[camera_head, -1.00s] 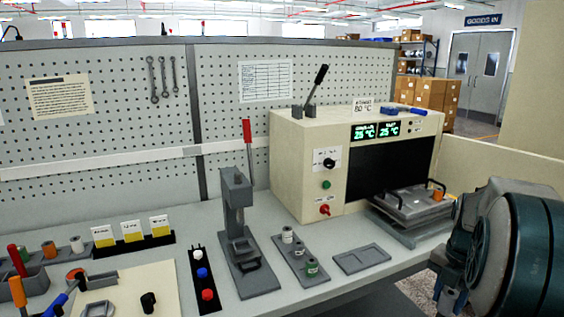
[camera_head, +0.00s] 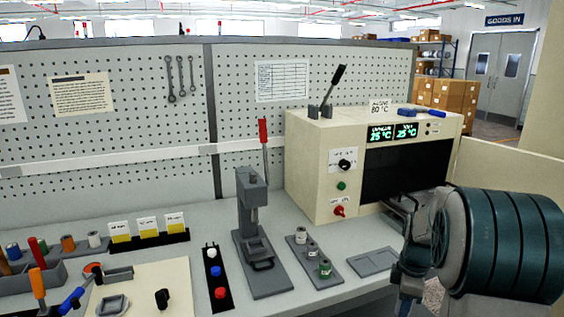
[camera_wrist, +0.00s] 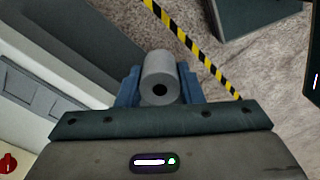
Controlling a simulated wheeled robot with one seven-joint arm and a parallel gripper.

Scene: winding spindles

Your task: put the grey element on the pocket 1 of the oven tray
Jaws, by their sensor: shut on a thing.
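The grey element (camera_wrist: 160,76) is a short cylinder with a dark centre hole. In the wrist view it sits between the blue fingers of my gripper (camera_wrist: 158,92), which is shut on it, above the floor at the bench edge. In the head view my gripper (camera_head: 405,285) is at the right, in front of the oven (camera_head: 320,165); the element cannot be made out there. The tray at the oven's mouth is mostly hidden behind my arm, and its pockets do not show. A flat grey plate (camera_head: 373,260) with shallow recesses lies on the bench left of my gripper.
A lever press (camera_head: 255,235) with a red handle is further left. Black-and-yellow tape (camera_wrist: 190,45) marks the floor below. The oven has a red knob (camera_head: 339,211).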

